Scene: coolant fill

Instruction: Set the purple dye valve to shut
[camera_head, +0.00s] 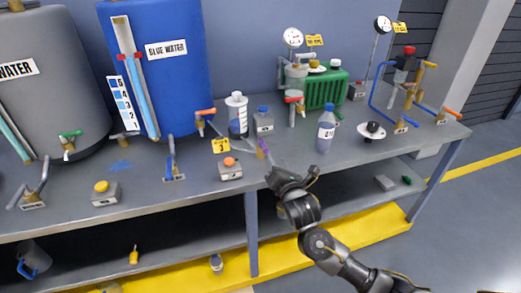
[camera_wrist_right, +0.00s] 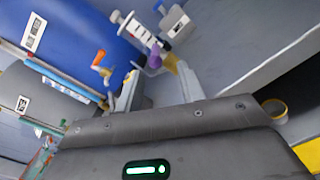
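The purple dye valve handle (camera_head: 262,145) shows as a small purple piece near the middle of the bench, just beyond the tip of my right gripper (camera_head: 266,163). In the right wrist view the purple handle (camera_wrist_right: 155,54) lies ahead of the gap between the fingers, with a brass body (camera_wrist_right: 171,63) beside it. My right gripper (camera_wrist_right: 160,90) is open, with its two fingers apart and nothing clearly held. I cannot tell whether a finger touches the valve. The gripper hides part of the valve in the head view. My left gripper is not in view.
A bottle (camera_head: 325,132) stands right. An orange-button box (camera_head: 230,170) is near the front edge.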

